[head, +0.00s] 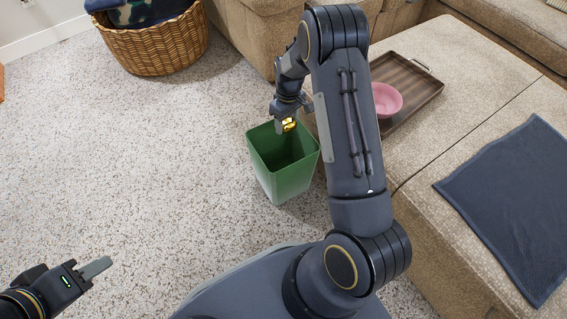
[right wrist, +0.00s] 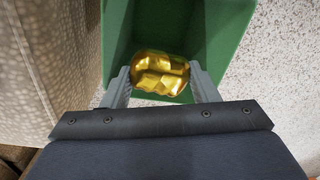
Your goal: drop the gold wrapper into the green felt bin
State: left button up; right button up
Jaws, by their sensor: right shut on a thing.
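The gold wrapper (head: 289,124) is a crumpled shiny lump. It also shows in the right wrist view (right wrist: 160,72), between the two fingers. My right gripper (head: 285,122) is shut on it and holds it above the opening of the green felt bin (head: 282,177). In the right wrist view the bin's walls (right wrist: 228,40) lie below and around the wrapper. The bin stands upright on the floor, and its inside is partly hidden by the gripper. My left gripper (head: 98,268) is at the lower left, over the floor; only one finger shows clearly.
A beige ottoman (head: 440,140) stands right of the bin, with a brown tray (head: 415,88), a pink bowl (head: 386,100) and a dark blue cloth (head: 515,200) on it. A wicker basket (head: 160,48) stands at the back left. The speckled floor left of the bin is clear.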

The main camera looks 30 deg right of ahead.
jog(key=shift+f, duration=0.6)
pick_arm(q)
jog(key=shift+f, duration=0.45)
pick_arm(e)
jog(key=o, duration=1)
pick_arm(q)
jog(key=shift+r, duration=0.1)
pick_arm(e)
jog(key=shift+r, duration=0.2)
notch_tip(320, 180, up, 7)
jog(key=p, duration=0.3)
jog(key=shift+d, duration=0.1)
pick_arm(q)
notch_tip(320, 180, up, 3)
jog(key=shift+r, duration=0.1)
pick_arm(e)
jog(key=shift+r, duration=0.25)
